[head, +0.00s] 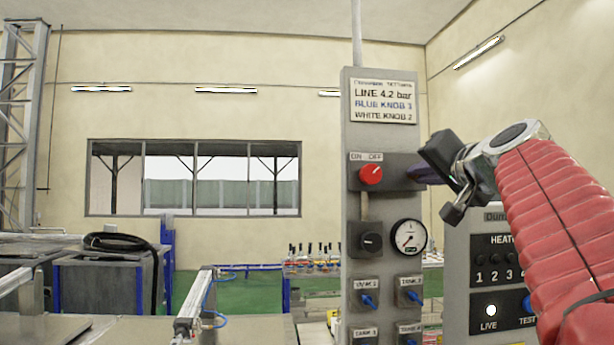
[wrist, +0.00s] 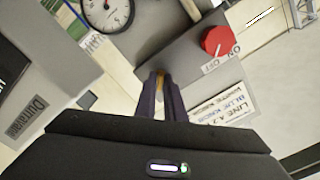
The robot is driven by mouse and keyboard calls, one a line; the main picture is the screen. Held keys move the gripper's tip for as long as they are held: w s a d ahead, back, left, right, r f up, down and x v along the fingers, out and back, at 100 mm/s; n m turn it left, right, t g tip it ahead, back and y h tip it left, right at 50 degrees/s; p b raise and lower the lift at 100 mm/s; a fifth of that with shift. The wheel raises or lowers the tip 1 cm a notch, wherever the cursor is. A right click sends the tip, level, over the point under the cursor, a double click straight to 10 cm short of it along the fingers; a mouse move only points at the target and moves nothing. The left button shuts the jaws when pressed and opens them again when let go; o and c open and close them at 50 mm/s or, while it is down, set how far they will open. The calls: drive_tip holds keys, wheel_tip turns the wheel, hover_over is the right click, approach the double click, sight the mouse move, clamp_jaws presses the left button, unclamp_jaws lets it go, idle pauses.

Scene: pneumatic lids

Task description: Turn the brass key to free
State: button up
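The brass key (wrist: 160,79) shows in the wrist view as a small brass piece between my fingertips, at the grey switch box (wrist: 190,60). My gripper (wrist: 160,88) has its two dark fingers close together, one on each side of the key, and looks shut on it. In the head view my gripper (head: 424,173) reaches in from the right to the right end of the switch box (head: 390,172), and its fingers hide the key. The key's turned angle cannot be told.
A red knob (head: 371,174) under an ON/OFF label sits left of my gripper on the grey panel (head: 357,110). A black knob (head: 371,242), a gauge (head: 408,237) and several blue valve knobs are below. A heater box (head: 500,280) stands at right.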

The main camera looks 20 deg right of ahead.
drive_tip(key=shift+n, duration=0.3)
clamp_jaws()
drive_tip(key=n, duration=1.7)
drive_tip(key=shift+f, duration=0.15)
drive_tip(key=shift+n, duration=0.3)
drive_tip(key=o, duration=0.5)
unclamp_jaws()
